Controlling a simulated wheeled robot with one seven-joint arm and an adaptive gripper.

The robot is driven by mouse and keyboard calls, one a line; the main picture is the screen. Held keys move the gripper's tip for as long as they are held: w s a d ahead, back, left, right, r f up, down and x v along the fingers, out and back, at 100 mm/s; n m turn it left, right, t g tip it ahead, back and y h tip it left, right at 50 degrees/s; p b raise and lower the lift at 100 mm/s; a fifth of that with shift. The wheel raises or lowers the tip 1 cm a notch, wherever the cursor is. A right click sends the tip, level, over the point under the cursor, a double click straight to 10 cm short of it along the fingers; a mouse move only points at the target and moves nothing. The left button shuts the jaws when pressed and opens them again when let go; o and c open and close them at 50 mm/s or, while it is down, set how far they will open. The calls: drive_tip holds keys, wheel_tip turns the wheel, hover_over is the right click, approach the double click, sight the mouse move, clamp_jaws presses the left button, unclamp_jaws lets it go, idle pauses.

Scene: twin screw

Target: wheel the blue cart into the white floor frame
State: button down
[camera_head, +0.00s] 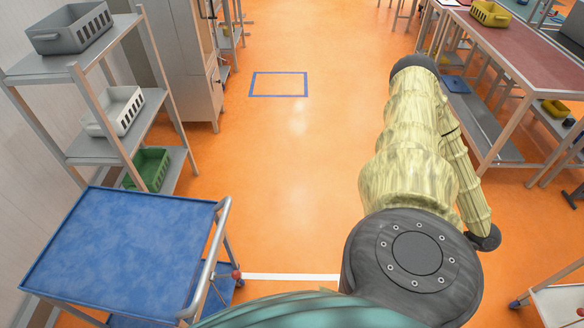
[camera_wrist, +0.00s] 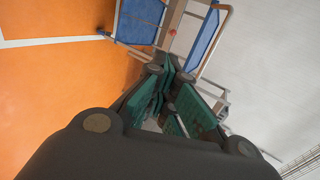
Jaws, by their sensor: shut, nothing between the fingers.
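The blue cart (camera_head: 125,250) stands at the lower left in the head view, with a blue top, a grey handle bar on its right side and a red knob. It also shows at the top of the wrist view (camera_wrist: 205,38). One white line of the floor frame (camera_head: 290,277) runs right from beside the cart; the rest is hidden. White floor lines show at the left of the wrist view (camera_wrist: 50,42). My gripper (camera_wrist: 165,68) is shut and empty, with the cart beyond its fingertips. I cannot tell whether it touches the cart. It is out of the head view.
A grey shelf rack (camera_head: 100,150) with baskets stands against the left wall, behind the cart. A blue floor outline (camera_head: 278,84) lies farther off. Red-topped tables (camera_head: 520,50) stand at the right. A white-shelved cart (camera_head: 560,303) is at the lower right. The middle floor is clear.

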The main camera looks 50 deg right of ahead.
drive_tip(key=s+d+b, duration=0.5)
drive_tip(key=s+d, duration=0.3)
drive_tip(key=s, duration=0.3)
drive_tip(key=s+d+b, duration=0.6)
drive_tip(key=s+d, duration=0.3)
drive_tip(key=s, duration=0.3)
idle(2.6)
idle(0.4)
drive_tip(key=c, duration=0.9)
unclamp_jaws()
drive_tip(key=shift+a+r, duration=0.1)
drive_tip(key=shift+o, duration=0.2)
drive_tip(key=shift+s, duration=0.1)
drive_tip(key=p+v, duration=0.3)
drive_tip(key=v, duration=0.6)
drive_tip(key=shift+r+p, duration=0.2)
drive_tip(key=shift+p, duration=0.15)
